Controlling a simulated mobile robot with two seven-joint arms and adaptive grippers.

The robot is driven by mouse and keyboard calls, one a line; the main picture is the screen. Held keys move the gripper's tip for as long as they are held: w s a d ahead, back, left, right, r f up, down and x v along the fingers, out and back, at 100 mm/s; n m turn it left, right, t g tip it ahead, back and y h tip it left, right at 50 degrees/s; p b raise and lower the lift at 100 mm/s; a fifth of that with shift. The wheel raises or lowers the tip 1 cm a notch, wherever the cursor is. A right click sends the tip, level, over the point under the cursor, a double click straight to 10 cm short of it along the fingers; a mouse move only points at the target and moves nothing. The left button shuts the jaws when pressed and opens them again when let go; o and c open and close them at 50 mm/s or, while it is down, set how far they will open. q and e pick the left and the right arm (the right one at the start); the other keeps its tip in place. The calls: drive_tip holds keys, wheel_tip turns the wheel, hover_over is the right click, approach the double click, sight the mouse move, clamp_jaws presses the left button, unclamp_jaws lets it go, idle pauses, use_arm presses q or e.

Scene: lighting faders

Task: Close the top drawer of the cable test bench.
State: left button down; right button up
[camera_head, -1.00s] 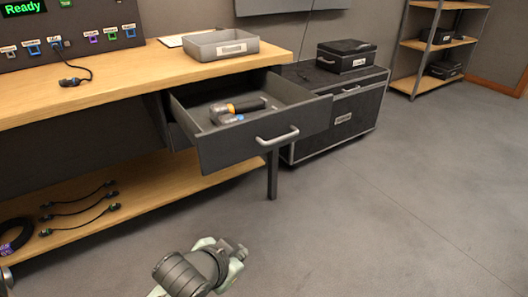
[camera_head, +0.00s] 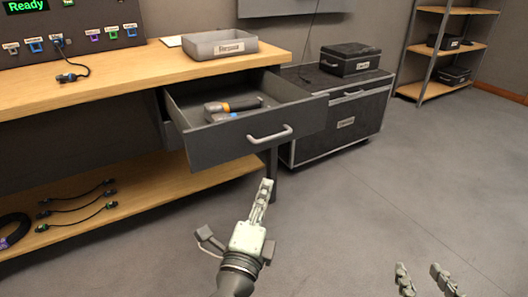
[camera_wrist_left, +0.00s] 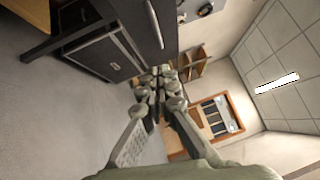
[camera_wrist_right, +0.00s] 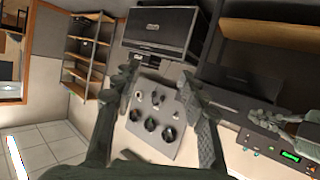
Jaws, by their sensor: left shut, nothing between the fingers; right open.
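The top drawer (camera_head: 250,142) of the cable test bench (camera_head: 95,88) is pulled well out in the head view. Its dark front carries a pale bar handle (camera_head: 270,136). My left gripper (camera_head: 266,185) is shut and empty, pointing up toward the drawer, in front of and below the handle in the picture. A gap shows between its tips and the front. In the left wrist view its fingers (camera_wrist_left: 160,78) are together, with the handle (camera_wrist_left: 155,24) above them. My right gripper (camera_head: 422,272) is open and empty over the floor at lower right, away from the drawer.
Tools with dark and orange handles (camera_head: 235,105) lie inside the drawer. A grey tray (camera_head: 221,45) stands on the bench top. Cables lie on the lower shelf (camera_head: 150,195). The floor in front is clear.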

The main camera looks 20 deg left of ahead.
use_arm(q)
drive_tip(key=p, duration=0.1)
approach(272, 139)
drive_tip(key=w+d, duration=0.2)
drive_tip(key=w, duration=0.1)
drive_tip(key=shift+w+a+r, duration=0.1)
drive_tip(key=shift+w+a, duration=0.2)
drive_tip(key=shift+a, duration=0.3)
drive_tip(key=shift+w+a+r, duration=0.15)
drive_tip(key=shift+w+a, duration=0.15)
drive_tip(key=shift+a, duration=0.3)
drive_tip(key=shift+w+a+p, duration=0.3)
drive_tip(key=shift+w+a, duration=0.05)
drive_tip(key=shift+a, duration=0.1)
use_arm(e)
drive_tip(key=s+d+f+g+h, duration=0.2)
drive_tip(key=s+d+f+g, duration=0.2)
drive_tip(key=d+f, duration=0.2)
drive_tip(key=shift+s+f+m, duration=0.2)
drive_tip(key=shift+f+m, duration=0.05)
drive_tip(key=shift+m, duration=0.05)
